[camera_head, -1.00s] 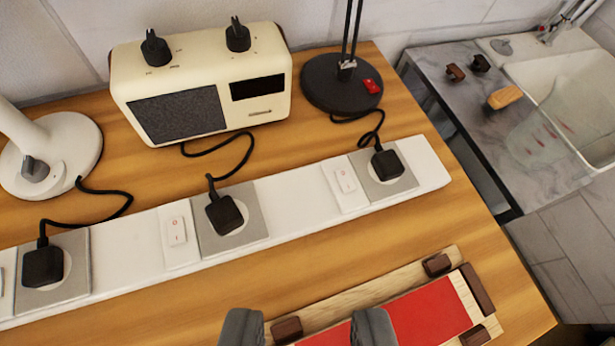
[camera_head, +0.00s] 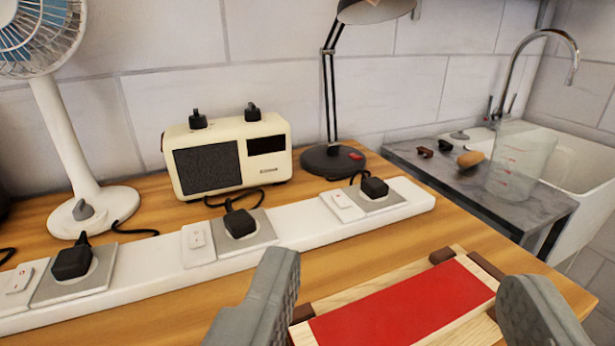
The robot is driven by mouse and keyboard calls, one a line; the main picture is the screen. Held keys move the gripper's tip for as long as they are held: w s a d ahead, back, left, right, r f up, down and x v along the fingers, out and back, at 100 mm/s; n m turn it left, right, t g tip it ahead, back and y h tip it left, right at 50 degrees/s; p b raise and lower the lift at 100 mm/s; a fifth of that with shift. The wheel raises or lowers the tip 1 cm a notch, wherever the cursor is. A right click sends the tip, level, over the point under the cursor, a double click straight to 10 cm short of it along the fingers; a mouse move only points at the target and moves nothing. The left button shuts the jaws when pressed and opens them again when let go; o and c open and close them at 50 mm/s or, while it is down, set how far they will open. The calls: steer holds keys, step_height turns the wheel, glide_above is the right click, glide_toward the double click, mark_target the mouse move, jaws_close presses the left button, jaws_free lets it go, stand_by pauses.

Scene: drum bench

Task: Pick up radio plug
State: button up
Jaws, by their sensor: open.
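The radio plug (camera_head: 239,223) is a black block seated in the middle socket of the white power strip (camera_head: 293,220). Its black cord runs up behind it towards the cream radio (camera_head: 228,154), which stands at the back of the wooden bench. My gripper (camera_head: 395,300) is open and empty, with its two grey fingers wide apart at the bottom of the view. It is in front of the strip and to the right of the radio plug, with the red-topped wooden board showing between the fingers.
Other black plugs sit in the left socket (camera_head: 72,262) and right socket (camera_head: 374,187). A white fan (camera_head: 75,130) stands left, a dark desk lamp (camera_head: 332,160) behind the strip. The red-topped board (camera_head: 405,303) lies in front. A sink (camera_head: 580,165) and clear jug (camera_head: 520,160) are right.

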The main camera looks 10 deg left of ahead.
steer(key=w+a+r+n+g+y, duration=0.1)
steer(key=w+a+n+g, duration=0.1)
steer(key=w+a+g, duration=0.3)
steer(key=w+r+n+g, duration=0.2)
steer(key=w, duration=0.6)
steer(key=n+g+h, duration=0.1)
steer(key=n+g, duration=0.5)
steer(key=g, duration=0.4)
glide_toward(240, 218)
steer(key=f, duration=0.9)
steer(key=shift+w, duration=0.2)
steer(key=shift+r, duration=0.1)
steer(key=c, duration=1.1)
steer(key=shift+c, duration=0.2)
step_height(240, 218, up, 10)
steer(key=shift+w+d+f+m, duration=0.1)
steer(key=shift+w+f+m, duration=0.05)
steer(key=shift+f+m, duration=1.8)
steer(key=shift+f+n, duration=0.35)
